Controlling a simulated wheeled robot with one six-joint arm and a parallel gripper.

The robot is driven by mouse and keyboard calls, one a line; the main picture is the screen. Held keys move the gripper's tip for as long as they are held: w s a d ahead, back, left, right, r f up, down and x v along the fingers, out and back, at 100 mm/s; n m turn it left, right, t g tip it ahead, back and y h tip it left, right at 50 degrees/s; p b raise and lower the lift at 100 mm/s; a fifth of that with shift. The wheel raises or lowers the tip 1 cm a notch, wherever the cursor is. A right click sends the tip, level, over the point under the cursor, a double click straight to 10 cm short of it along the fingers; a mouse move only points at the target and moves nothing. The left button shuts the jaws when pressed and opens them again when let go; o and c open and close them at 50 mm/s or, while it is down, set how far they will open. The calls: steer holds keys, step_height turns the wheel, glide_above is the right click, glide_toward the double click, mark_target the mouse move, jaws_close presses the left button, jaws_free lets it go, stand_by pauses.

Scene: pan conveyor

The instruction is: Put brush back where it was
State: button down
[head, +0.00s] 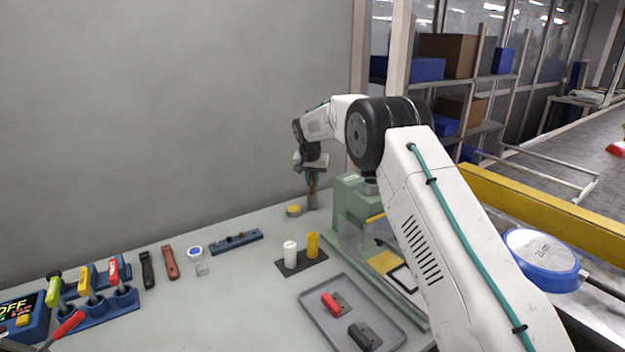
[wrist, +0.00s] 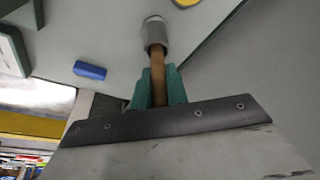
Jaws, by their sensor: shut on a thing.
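My gripper (head: 312,180) is at the far end of the table, close to the grey wall. Its teal fingers, also visible in the wrist view (wrist: 158,88), are shut on the brown handle of the brush (wrist: 157,75). The brush handle (head: 312,188) points down from the fingers. Its lower end meets a grey cylindrical piece (wrist: 154,32), which appears at table level in the head view (head: 311,201). I cannot tell whether this piece is a holder around the brush or part of the brush. The bristles are not visible.
A yellow round tin (head: 293,211) stands just left of the gripper. A green machine (head: 350,190) stands close on the right. White (head: 290,255) and yellow (head: 313,246) cylinders stand on a dark mat nearer. A grey tray (head: 318,318) lies in front.

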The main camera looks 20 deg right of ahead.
steer(key=shift+f, duration=0.15)
steer(key=c, duration=1.4)
jaws_free()
steer(key=v, duration=0.8)
steer(key=shift+w+a, duration=0.15)
steer(key=shift+w, duration=0.05)
steer(key=s+d+r+n, duration=0.1)
steer(key=s+r, duration=0.5)
steer(key=s, duration=0.5)
steer(key=s+d+r+n, duration=0.1)
steer(key=s+r, duration=0.5)
steer(key=s, duration=0.5)
steer(key=s+d+r+n, duration=0.1)
steer(key=s+r, duration=0.5)
steer(key=s, duration=0.4)
steer(key=s+f, duration=0.2)
steer(key=s, duration=0.8)
steer(key=s+f+n+g+y, duration=0.1)
steer(key=s+f, duration=0.2)
steer(key=s, duration=0.8)
steer(key=s+f+n, duration=0.1)
steer(key=s+f, duration=0.2)
steer(key=s, duration=0.7)
steer(key=shift+s+d+f+g, duration=0.2)
steer(key=shift+d+g, duration=0.05)
steer(key=shift+g, duration=0.05)
